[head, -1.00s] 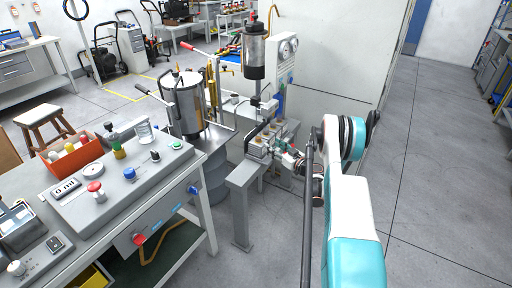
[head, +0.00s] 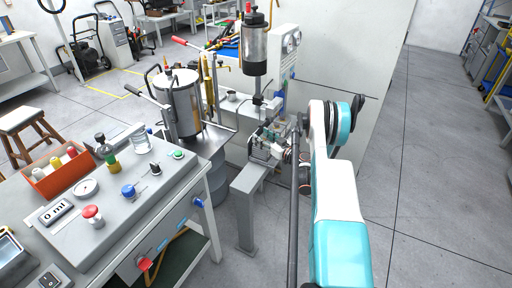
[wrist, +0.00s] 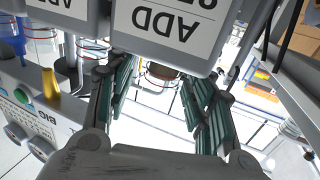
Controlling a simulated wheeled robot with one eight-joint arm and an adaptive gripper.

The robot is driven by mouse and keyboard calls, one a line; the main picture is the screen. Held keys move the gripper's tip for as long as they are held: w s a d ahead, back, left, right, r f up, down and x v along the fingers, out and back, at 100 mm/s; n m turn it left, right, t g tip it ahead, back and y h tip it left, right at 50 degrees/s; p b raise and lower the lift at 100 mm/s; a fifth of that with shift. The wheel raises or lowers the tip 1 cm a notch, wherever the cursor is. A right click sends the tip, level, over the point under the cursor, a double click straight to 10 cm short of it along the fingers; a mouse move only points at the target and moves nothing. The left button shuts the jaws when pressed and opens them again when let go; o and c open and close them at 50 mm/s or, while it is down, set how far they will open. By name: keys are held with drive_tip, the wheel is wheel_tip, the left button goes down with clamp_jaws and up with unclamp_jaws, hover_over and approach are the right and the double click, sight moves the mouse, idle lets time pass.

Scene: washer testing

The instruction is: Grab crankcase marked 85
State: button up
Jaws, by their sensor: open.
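In the wrist view a grey block-shaped crankcase (wrist: 165,42) fills the top middle. Its white label reads "ADD" upside down, with a number cut off by the top edge that looks like 85. A second grey block (wrist: 60,12) stands to its left, its label only partly visible. My gripper (wrist: 158,85) is open, its two green-padded fingers spread below and beyond the labelled block, with nothing held between them. In the head view my gripper (head: 275,138) is at the small stand under the dark-topped cylinder. It hides most of the crankcases there, and no number is readable.
A metal tank (head: 180,105) with handles stands left of the stand. The control bench (head: 120,205) with buttons is at the lower left. A white panel with gauges (head: 287,60) rises behind. The floor on the right (head: 430,190) is clear.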

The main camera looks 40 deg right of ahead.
drive_tip(key=shift+r, duration=0.1)
drive_tip(key=shift+c, duration=0.9)
clamp_jaws()
drive_tip(key=shift+r, duration=0.1)
